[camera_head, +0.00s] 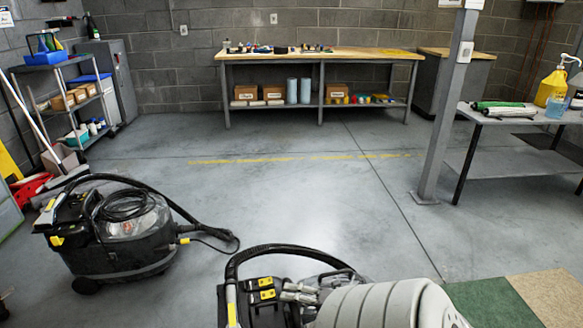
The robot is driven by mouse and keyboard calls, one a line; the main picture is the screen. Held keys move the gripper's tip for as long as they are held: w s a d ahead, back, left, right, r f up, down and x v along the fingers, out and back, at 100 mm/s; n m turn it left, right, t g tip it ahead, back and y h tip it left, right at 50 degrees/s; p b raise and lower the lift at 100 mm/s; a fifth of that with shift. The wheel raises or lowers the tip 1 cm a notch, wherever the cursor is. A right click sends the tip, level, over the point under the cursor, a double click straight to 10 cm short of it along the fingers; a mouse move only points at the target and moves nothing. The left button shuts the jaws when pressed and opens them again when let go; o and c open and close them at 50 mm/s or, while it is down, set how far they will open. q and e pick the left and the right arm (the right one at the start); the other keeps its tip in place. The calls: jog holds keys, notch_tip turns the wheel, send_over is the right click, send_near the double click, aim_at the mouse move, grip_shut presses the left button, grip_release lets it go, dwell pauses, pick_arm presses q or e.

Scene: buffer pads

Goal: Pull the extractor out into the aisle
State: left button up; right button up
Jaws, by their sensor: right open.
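The extractor (125,258), a black machine with a clear domed tank, stands on the floor at the left. A black hose is coiled on its top and trails over its right side onto the floor. My right gripper (301,289) is at the bottom centre, open and apart from the extractor, to its right. It overlaps dark equipment with yellow parts and a curved black tube (290,250), so its fingers are hard to make out. I cannot tell whether it touches that equipment. My left gripper is not in view.
A workbench (270,56) stands along the back wall. A wheeled shelf cart (63,104) is at the left. A grey post (445,120) and side table (500,165) stand at the right. Floor beyond the extractor, around the yellow line (300,158), is clear.

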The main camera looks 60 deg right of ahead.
jog(key=v, duration=1.1)
jog(key=shift+s, duration=0.3)
